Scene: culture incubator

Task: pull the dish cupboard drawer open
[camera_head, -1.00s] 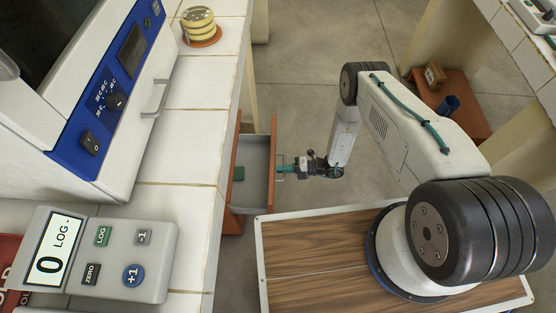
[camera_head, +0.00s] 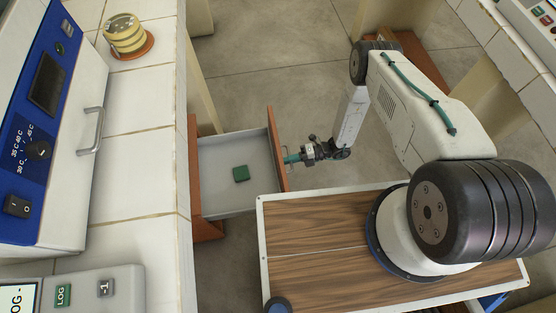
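The dish cupboard drawer (camera_head: 220,160) stands pulled out from under the tiled counter. It has a grey inside and a reddish-brown front panel (camera_head: 276,150). A small green block (camera_head: 241,174) lies on its floor. My gripper (camera_head: 290,158) is at the outer side of the drawer front, where the handle is. Its fingertips and most of the handle are too small and hidden to tell whether the fingers are closed on it.
The white tiled counter (camera_head: 140,155) runs along the left, with the blue-panelled incubator (camera_head: 40,120) and a stack of yellow-lidded dishes (camera_head: 125,36) on it. My wood-topped base lies close to the drawer's near side. Grey floor (camera_head: 265,65) is clear beyond the drawer.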

